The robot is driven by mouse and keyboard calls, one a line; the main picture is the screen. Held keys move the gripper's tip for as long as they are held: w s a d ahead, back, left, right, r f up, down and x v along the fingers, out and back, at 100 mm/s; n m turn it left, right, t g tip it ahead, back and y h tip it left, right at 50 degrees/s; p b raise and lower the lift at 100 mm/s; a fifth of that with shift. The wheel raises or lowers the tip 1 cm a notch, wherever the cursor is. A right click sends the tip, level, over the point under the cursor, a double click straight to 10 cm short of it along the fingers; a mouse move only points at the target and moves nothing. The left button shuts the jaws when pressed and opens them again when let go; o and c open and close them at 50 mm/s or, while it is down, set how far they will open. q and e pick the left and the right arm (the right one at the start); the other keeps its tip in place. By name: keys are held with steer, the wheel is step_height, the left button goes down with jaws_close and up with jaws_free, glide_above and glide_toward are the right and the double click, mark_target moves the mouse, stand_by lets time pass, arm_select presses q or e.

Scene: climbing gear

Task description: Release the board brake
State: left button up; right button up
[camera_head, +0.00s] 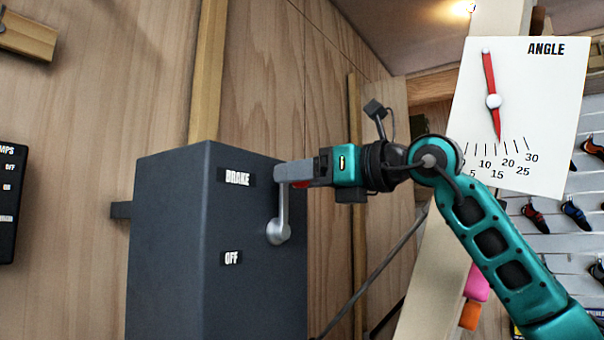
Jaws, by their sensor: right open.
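The dark grey brake box (165,250) stands left of centre, with a BRAKE label (237,178) high on its face and an OFF label (231,258) lower down. A silver lever (281,212) is on the right part of that face. Its pivot is at the lower end and it points up, its top level with the BRAKE label. My right gripper (287,175) comes in from the right at the lever's top end. Its fingers hide that end, so I cannot tell whether they touch it. The gripper is open. My left gripper is not in view.
A white ANGLE board (540,120) with a red needle hangs at the upper right. Its needle points near 20. Climbing shoes (575,212) hang on the wall at the far right. A black switch panel (10,200) is at the left edge. Wooden wall panels stand behind the box.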

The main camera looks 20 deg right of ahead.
steer(key=shift+w+a, duration=0.1)
steer(key=shift+w, duration=0.1)
jaws_close()
stand_by(0.5)
